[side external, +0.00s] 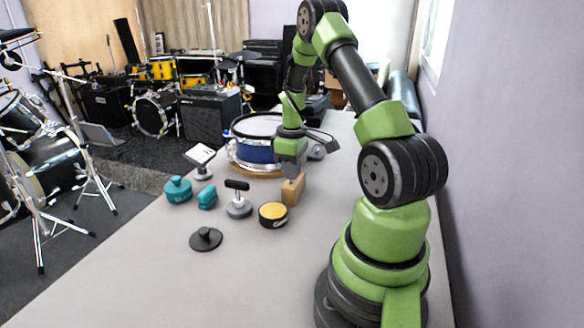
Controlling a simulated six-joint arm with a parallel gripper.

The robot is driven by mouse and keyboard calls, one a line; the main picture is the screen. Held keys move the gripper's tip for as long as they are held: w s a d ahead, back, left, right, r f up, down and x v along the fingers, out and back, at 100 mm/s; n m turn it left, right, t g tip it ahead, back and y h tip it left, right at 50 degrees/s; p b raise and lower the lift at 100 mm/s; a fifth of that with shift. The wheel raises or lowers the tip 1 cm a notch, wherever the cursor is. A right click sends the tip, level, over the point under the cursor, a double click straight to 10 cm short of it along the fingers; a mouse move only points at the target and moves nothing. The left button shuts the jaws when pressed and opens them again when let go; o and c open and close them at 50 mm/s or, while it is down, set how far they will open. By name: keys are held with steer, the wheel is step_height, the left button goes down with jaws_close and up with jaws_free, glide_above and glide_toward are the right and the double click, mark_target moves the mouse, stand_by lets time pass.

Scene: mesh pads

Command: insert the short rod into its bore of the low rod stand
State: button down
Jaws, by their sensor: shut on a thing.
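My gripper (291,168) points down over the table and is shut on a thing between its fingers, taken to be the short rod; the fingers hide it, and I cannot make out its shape. A tan wooden block (293,190), which looks like the low rod stand, is upright directly under the fingertips. Its bores cannot be seen from this side. I cannot tell whether the rod's lower end is above the block, touching it or inside it.
Left of the block are a yellow-topped black puck (273,213), a grey stand with a black handle (238,203), teal pieces (177,190) and a black knobbed disc (206,238). A blue drum (256,150) stands behind. The table front (240,290) is clear.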

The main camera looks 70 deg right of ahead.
steer(key=c, duration=1.1)
jaws_free()
steer(key=shift+c, duration=0.2)
step_height(320, 180, up, 10)
